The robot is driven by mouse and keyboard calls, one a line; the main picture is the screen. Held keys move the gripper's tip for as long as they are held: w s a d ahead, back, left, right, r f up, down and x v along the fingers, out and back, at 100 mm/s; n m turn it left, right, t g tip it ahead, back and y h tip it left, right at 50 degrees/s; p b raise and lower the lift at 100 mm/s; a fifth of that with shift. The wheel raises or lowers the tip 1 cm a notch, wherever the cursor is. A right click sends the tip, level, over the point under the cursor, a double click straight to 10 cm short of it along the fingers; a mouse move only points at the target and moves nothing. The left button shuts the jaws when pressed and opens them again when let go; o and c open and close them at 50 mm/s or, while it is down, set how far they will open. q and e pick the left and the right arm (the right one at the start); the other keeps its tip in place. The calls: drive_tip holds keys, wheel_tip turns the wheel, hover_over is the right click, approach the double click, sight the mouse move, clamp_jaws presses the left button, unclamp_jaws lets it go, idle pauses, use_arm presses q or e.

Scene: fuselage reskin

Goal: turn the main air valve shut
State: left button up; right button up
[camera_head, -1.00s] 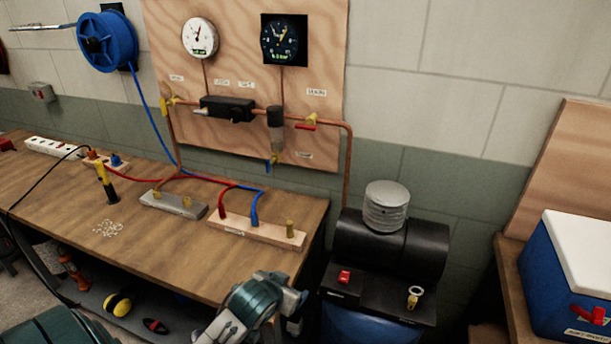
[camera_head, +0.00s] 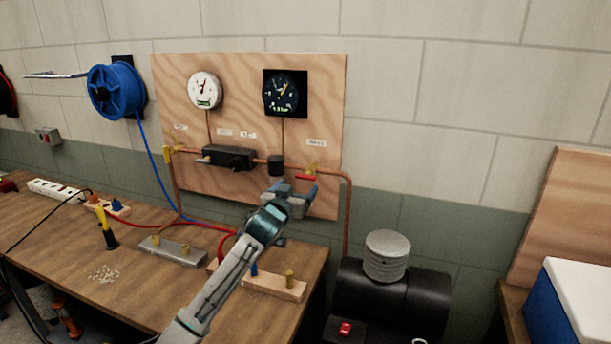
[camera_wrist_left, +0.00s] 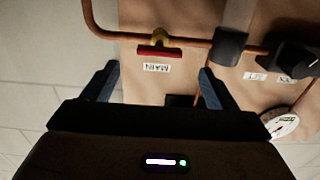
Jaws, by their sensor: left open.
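The main air valve has a red lever (camera_head: 306,177) and a brass body (camera_head: 311,168) on the copper pipe at the right of the plywood board. The lever lies along the pipe. A label reading MAIN (camera_wrist_left: 157,67) shows upside down beside it in the wrist view, where the red lever (camera_wrist_left: 160,51) lies between and beyond the fingertips. My left gripper (camera_head: 295,188) is open and empty, its blue-grey fingers spread just below the lever and apart from it. The gripper hides the filter bowl under the pipe. My right gripper is not in view.
The plywood board (camera_head: 230,65) carries a white gauge (camera_head: 204,90), a dark gauge (camera_head: 285,92) and a black regulator block (camera_head: 229,157). The bench (camera_head: 130,295) holds hoses and fittings below my arm. A black compressor (camera_head: 392,292) stands right of it.

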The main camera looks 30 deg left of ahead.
sight(305, 178)
use_arm(q)
drive_tip(key=p+x, duration=0.2)
drive_tip(key=x, duration=0.5)
drive_tip(key=shift+d+p, duration=0.1)
drive_tip(key=shift+p, duration=0.2)
drive_tip(key=shift+w+f, duration=0.1)
drive_tip(key=shift+w, duration=0.4)
drive_tip(key=shift+c, duration=0.4)
drive_tip(key=c, duration=0.9)
